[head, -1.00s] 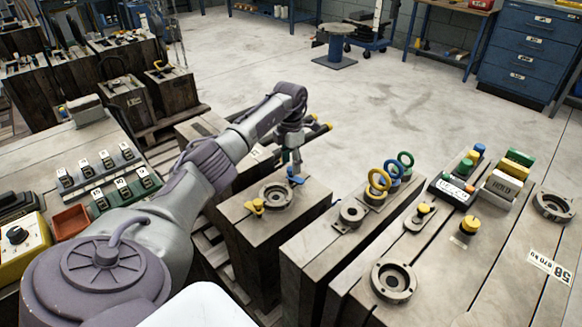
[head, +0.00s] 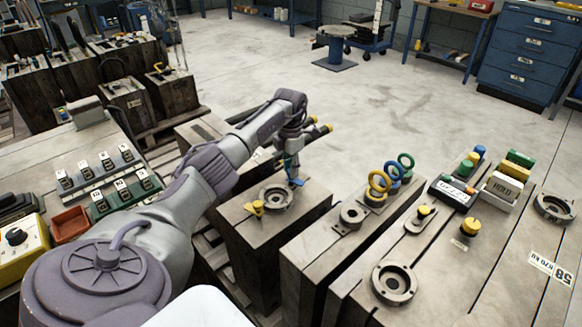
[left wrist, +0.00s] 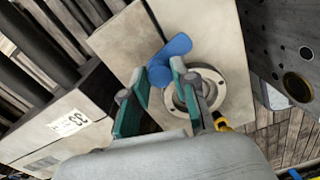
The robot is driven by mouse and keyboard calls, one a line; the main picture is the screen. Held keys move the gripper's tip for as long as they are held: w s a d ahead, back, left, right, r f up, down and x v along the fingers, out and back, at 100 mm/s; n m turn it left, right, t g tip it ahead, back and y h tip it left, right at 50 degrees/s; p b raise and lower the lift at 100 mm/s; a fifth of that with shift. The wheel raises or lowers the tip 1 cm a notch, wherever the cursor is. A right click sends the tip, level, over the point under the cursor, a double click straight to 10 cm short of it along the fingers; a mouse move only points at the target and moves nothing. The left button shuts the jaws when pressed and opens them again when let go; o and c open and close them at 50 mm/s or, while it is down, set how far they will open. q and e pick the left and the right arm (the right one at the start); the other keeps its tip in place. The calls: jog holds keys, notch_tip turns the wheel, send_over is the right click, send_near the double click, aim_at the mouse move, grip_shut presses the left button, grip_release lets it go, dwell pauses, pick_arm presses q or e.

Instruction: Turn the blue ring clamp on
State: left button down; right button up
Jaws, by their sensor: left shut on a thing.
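The blue ring clamp (head: 296,182) sits at the far right edge of a round metal flange (head: 276,198) on a steel mould block. My left gripper (head: 291,168) points down onto it, its fingers shut on the clamp's blue handle. In the left wrist view the blue clamp (left wrist: 172,52) shows between and beyond the green-padded fingertips (left wrist: 157,74), beside the flange ring (left wrist: 230,85). The fingers hide part of the handle. A yellow clamp (head: 257,208) sits at the flange's near left side. My right gripper is not in view.
To the right, another block carries yellow, blue and green rings (head: 380,182) standing upright. A yellow-handled clamp (head: 423,212) and another flange (head: 393,282) lie farther right. A gap separates the two blocks. Open floor (head: 380,110) lies behind.

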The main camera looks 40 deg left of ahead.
pick_arm(q)
jog(key=shift+m, duration=1.2)
jog(key=m, duration=0.2)
jog(key=shift+m, duration=0.4)
jog(key=m, duration=0.3)
jog(key=shift+m, duration=0.3)
jog(key=m, duration=0.4)
jog(key=shift+b, duration=0.35)
jog(key=m, duration=0.3)
jog(key=shift+m, duration=0.4)
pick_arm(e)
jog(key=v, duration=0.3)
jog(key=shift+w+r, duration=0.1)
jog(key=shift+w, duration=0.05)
pick_arm(q)
jog(key=shift+r+m, duration=0.1)
jog(key=shift+m, duration=0.2)
